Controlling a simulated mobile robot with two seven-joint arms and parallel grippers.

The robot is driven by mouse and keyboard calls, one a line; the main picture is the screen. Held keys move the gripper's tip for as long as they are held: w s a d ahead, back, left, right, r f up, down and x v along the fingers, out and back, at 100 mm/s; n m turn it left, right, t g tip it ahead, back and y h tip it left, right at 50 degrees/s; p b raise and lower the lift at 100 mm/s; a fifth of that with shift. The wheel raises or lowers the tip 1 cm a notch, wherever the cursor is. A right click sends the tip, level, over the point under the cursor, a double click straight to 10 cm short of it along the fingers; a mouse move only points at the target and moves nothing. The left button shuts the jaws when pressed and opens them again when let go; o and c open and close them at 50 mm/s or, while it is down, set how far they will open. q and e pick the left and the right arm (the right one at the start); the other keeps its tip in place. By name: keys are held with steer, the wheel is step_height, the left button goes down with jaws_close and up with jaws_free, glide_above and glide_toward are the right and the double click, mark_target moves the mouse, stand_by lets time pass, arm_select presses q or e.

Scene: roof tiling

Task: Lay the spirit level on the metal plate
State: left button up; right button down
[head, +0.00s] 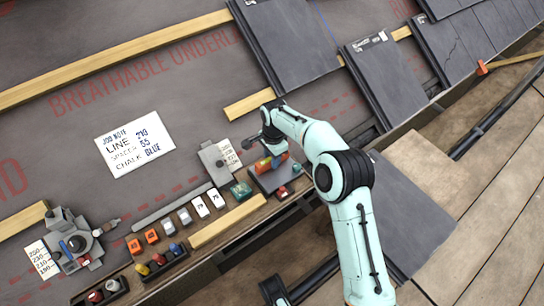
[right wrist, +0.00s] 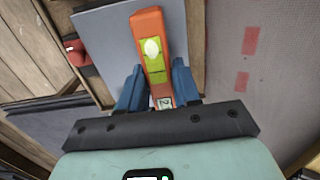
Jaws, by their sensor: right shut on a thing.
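The spirit level (right wrist: 148,28) is a short orange bar with a yellow-green window. In the right wrist view it stands out between the two blue fingers of my right gripper (right wrist: 157,88), which is shut on it. In the head view the level (head: 265,164) shows as a small orange piece, partly hidden by my right gripper (head: 274,158). A flat dark grey plate (head: 264,184), seemingly the metal plate, lies under it; its surface (right wrist: 108,38) also shows behind the level in the right wrist view. I cannot tell whether the level touches the plate.
A grey tool (head: 214,163) and a green box (head: 241,190) lie left of the plate. A small red item (head: 283,191) is close by its front edge. Numbered blocks (head: 201,206) and a wooden batten (head: 228,221) lie further left. Slates (head: 376,75) lie up and right.

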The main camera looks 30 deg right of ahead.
steer(key=shift+f, duration=0.2)
stand_by(0.5)
steer(key=c, duration=0.7)
jaws_free()
steer(key=shift+d+r+p, duration=0.1)
steer(key=shift+r+p, duration=2)
steer(key=shift+r, duration=1.4)
